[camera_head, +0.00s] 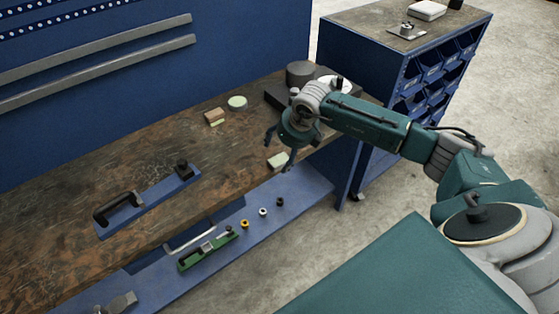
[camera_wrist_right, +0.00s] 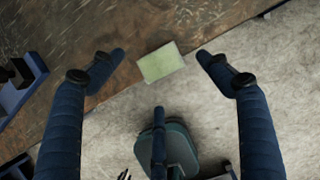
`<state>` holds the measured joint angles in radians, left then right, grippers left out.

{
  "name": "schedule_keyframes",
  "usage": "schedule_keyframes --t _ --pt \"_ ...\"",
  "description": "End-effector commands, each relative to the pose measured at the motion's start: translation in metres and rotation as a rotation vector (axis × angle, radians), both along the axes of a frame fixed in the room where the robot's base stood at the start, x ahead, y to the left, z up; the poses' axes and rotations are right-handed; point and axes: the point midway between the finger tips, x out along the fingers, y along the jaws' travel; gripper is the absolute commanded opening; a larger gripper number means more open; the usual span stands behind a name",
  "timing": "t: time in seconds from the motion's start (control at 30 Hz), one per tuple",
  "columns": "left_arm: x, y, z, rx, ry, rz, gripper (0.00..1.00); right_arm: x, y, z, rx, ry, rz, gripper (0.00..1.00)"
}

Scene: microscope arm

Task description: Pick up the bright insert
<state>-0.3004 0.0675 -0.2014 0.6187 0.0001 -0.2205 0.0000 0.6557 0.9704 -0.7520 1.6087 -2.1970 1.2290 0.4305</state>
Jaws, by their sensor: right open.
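A pale, yellowish-green block (camera_head: 277,161) lies on the brown tabletop close to its front edge; it also shows in the right wrist view (camera_wrist_right: 161,63). My right gripper (camera_head: 280,151) is above the tabletop, open, with its dark blue fingers spread. In the right wrist view the block shows between the fingertips of the gripper (camera_wrist_right: 161,76), with a gap on each side and nothing held. A yellow ring (camera_head: 245,223), a white ring (camera_head: 263,212) and a dark ring (camera_head: 280,202) stand in a row on the blue lower ledge. I cannot tell for sure which piece is the bright insert. My left gripper is not in view.
A wooden block (camera_head: 214,116) and a pale round disc (camera_head: 237,102) lie farther back. A dark round-topped stand (camera_head: 300,73) is behind my right arm. A blue plate with black handle (camera_head: 152,205) lies left; a green fixture (camera_head: 207,251) is on the ledge.

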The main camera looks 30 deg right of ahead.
Motion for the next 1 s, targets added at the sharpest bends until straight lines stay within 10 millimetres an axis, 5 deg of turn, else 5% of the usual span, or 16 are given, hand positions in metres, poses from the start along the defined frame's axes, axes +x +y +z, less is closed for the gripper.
schedule_keyframes --t 0.43,0.73,1.0 --pt "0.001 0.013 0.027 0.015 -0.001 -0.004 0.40 0.018 -0.001 -0.046 0.004 0.000 -0.002 0.77" --pt "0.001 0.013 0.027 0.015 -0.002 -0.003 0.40 0.020 -0.002 -0.052 0.002 -0.002 0.001 0.77" --pt "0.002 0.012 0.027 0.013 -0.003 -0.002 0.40 0.020 -0.002 -0.051 0.003 -0.002 0.000 0.25"
